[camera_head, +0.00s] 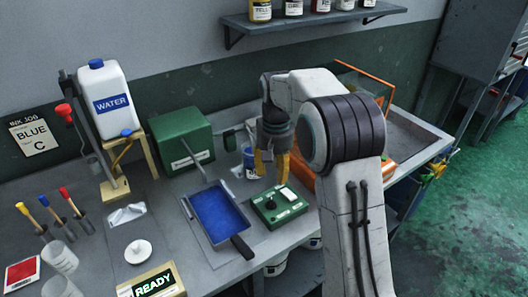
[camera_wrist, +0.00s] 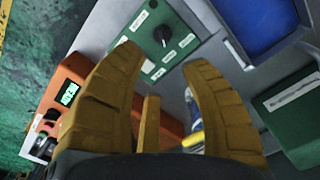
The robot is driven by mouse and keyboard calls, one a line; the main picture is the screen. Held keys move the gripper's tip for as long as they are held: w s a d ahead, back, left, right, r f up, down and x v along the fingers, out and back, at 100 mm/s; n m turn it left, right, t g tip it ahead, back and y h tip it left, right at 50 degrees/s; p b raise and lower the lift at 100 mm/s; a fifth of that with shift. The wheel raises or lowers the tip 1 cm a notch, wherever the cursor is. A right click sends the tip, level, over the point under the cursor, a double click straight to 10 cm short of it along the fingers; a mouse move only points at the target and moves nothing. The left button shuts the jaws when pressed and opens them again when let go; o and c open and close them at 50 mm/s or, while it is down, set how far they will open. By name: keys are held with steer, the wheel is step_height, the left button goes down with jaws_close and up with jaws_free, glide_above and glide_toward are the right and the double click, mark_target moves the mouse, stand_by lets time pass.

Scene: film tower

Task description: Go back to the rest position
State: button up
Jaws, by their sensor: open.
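My gripper (camera_head: 272,165) points down above the table, over the back of the green control box (camera_head: 278,207). Its two yellow fingers are spread apart with nothing between the tips. In the wrist view my gripper (camera_wrist: 164,58) is also open, and the control box (camera_wrist: 150,22) with its black knob and white labels shows beyond the fingertips. A can with a blue label (camera_head: 249,165) stands just left of the gripper. In the wrist view it is mostly hidden behind the right finger.
A blue tray (camera_head: 217,212) with a dark handle lies left of the control box. A green machine (camera_head: 181,140) and a water jug (camera_head: 106,100) stand behind. An orange machine (camera_head: 303,172) is partly hidden by my arm. A READY sign (camera_head: 154,285) stands at the front edge.

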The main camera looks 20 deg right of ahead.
steer(key=shift+n+g, duration=0.3)
steer(key=shift+n, duration=0.6)
steer(key=s+f, duration=0.2)
steer(key=f, duration=0.1)
steer(key=s+f, duration=0.1)
steer(key=f, duration=0.1)
steer(key=shift+s+f, duration=0.1)
steer(key=shift+s, duration=0.1)
steer(key=s+r+t, duration=0.2)
steer(key=s+r, duration=0.2)
steer(key=s, duration=0.8)
steer(key=s+r+t, duration=0.2)
steer(key=s+r, duration=0.3)
steer(key=s, duration=0.7)
steer(key=shift+s+r+n, duration=0.15)
steer(key=shift+r+n, duration=0.15)
steer(key=shift+n, duration=0.1)
